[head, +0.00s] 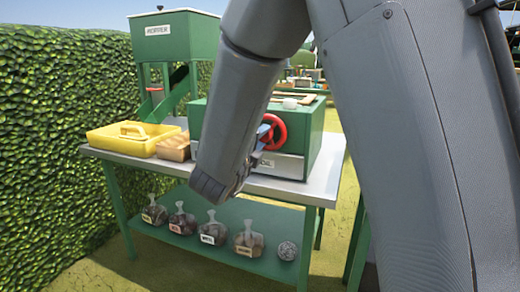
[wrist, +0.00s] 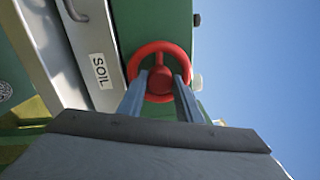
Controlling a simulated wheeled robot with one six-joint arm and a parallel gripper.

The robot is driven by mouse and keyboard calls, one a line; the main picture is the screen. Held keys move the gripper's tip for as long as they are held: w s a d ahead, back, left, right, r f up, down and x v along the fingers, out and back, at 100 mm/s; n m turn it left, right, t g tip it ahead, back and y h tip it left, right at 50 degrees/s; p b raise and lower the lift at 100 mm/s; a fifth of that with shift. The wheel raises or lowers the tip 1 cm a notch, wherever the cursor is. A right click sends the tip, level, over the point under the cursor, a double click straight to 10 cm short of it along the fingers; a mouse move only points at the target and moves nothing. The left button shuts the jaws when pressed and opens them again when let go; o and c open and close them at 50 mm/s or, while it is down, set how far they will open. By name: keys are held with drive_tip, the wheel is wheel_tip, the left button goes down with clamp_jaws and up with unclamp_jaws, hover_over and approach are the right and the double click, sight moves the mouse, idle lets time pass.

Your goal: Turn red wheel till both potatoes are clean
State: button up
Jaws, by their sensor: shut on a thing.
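The red wheel (head: 281,133) is on the front of a green box (head: 312,150) on the table, above a panel with a label ending in "OIL". In the wrist view the red wheel (wrist: 160,45) shows beside a "SOIL" label. My gripper (wrist: 161,92) has a finger on each side of the wheel's red middle part and is shut on it. In the head view my arm hides most of the gripper and part of the wheel. A pale rounded lump (head: 290,103) is on top of the box; I cannot tell if it is a potato.
A green hopper machine (head: 170,38) stands behind. A hedge (head: 50,150) borders the left.

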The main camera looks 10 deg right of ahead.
drive_tip(key=m+b, duration=0.6)
drive_tip(key=b, duration=0.2)
drive_tip(key=shift+f+m, duration=0.15)
drive_tip(key=shift+m, duration=0.25)
drive_tip(key=m+b, duration=0.4)
drive_tip(key=b, duration=0.2)
drive_tip(key=shift+r+m+b, duration=0.2)
drive_tip(key=shift+m+b, duration=0.1)
drive_tip(key=shift+b, duration=0.15)
drive_tip(key=o, duration=1.1)
drive_tip(key=shift+c, duration=0.2)
drive_tip(key=p+v, duration=0.1)
drive_tip(key=v, duration=0.6)
drive_tip(key=shift+s+a+p, duration=0.25)
drive_tip(key=shift+a+p, duration=0.1)
drive_tip(key=shift+p, duration=0.05)
